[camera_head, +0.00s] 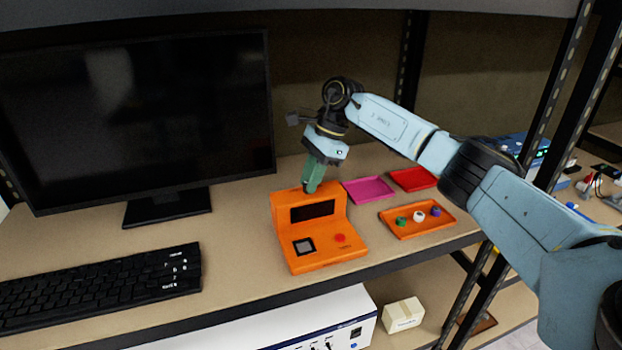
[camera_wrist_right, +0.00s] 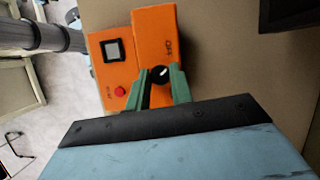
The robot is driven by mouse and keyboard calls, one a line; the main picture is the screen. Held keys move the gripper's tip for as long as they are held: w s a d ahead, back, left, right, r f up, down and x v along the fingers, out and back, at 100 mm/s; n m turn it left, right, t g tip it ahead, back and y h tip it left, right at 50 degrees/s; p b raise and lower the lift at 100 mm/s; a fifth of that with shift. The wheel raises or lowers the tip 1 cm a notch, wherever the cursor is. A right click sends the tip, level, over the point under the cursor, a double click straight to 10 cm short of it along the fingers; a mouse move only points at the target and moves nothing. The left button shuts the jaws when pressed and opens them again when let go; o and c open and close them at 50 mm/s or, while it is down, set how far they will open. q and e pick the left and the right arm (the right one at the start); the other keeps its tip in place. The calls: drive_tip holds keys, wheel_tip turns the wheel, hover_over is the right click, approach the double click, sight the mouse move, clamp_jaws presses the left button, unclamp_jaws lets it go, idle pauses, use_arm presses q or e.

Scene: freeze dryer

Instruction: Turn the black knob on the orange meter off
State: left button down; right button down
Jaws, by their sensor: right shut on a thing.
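The orange meter (camera_head: 318,252) stands on the shelf, with a dark display, a small square panel and a red button on its front. In the right wrist view the meter (camera_wrist_right: 150,28) shows the word OFF on its top face. The black knob (camera_wrist_right: 160,74), with a white mark, sits between the green fingers of my right gripper (camera_wrist_right: 162,80), which are shut on it. In the head view my right gripper (camera_head: 312,186) reaches down onto the meter's top from above, and the knob is hidden there. My left gripper is not in view.
A monitor (camera_head: 140,120) and a black keyboard (camera_head: 100,285) stand to the left. A pink tray (camera_head: 369,190), a red tray (camera_head: 412,179) and an orange tray (camera_head: 410,228) with small coloured things lie to the right. Bare shelf surrounds the meter's front.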

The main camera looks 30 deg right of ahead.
drive_tip(key=shift+r, duration=0.1)
idle(0.4)
drive_tip(key=c, duration=1.2)
unclamp_jaws()
drive_tip(key=shift+c, duration=0.2)
drive_tip(key=v, duration=1.3)
drive_tip(key=shift+w+r, duration=0.1)
drive_tip(key=shift+r, duration=0.05)
